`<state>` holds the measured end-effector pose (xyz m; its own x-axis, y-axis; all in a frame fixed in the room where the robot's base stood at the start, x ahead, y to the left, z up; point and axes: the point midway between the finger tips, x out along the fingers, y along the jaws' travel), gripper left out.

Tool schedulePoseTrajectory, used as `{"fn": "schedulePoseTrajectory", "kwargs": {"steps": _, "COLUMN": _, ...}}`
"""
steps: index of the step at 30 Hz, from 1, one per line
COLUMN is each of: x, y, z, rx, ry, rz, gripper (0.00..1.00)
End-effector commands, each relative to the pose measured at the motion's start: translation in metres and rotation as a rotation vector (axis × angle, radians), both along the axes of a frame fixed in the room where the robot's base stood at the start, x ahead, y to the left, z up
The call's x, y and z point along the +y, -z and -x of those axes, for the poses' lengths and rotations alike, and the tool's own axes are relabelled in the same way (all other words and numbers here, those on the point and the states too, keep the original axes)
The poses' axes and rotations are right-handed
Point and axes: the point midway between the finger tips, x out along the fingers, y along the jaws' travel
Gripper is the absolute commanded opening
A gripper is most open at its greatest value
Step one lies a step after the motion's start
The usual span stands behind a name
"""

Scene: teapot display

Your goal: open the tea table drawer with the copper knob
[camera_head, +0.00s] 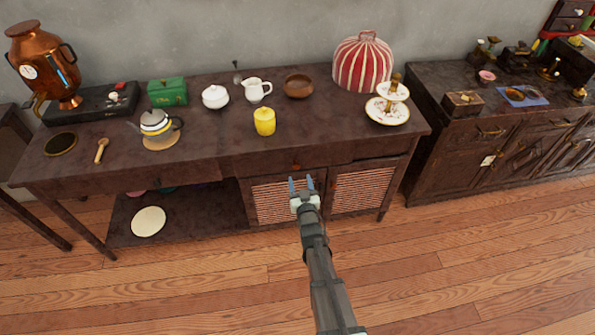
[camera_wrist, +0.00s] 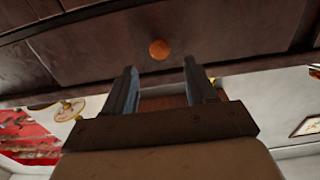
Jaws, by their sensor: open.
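The dark wooden tea table (camera_head: 215,125) stands against the wall. Its middle drawer (camera_head: 260,164) looks shut, with a small copper knob (camera_head: 296,167) on its front. In the wrist view the round copper knob (camera_wrist: 159,48) shows against the dark drawer front (camera_wrist: 225,35). My gripper (camera_head: 301,181) is in front of the table, close to the drawer front and near the knob. It is open and empty. In the wrist view the knob appears between and just beyond the fingertips of my gripper (camera_wrist: 160,66), with no contact visible.
Slatted doors (camera_head: 362,190) sit below the drawer. On the tabletop are a yellow jar (camera_head: 264,121), a striped teapot (camera_head: 156,124), a tiered plate stand (camera_head: 388,112) and a striped cozy (camera_head: 362,64). A dark cabinet (camera_head: 450,150) stands at right. The floor in front is clear.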

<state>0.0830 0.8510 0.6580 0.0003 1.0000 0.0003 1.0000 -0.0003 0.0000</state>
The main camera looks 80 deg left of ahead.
Motion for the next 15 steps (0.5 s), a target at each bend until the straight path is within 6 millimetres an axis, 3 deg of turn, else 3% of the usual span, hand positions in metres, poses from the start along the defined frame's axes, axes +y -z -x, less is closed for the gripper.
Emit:
{"fn": "schedulePoseTrajectory", "kwargs": {"steps": 1, "x": 0.014, "y": 0.001, "z": 0.000, "rx": 0.000, "ry": 0.000, "rz": -0.002, "gripper": 0.56}}
{"fn": "schedulePoseTrajectory", "kwargs": {"steps": 6, "x": 0.040, "y": 0.001, "z": 0.000, "rx": 0.000, "ry": 0.000, "rz": 0.000, "gripper": 0.56}}
{"fn": "schedulePoseTrajectory", "kwargs": {"steps": 15, "x": 0.056, "y": 0.000, "z": 0.000, "rx": 0.000, "ry": 0.000, "rz": 0.000, "gripper": 0.56}}
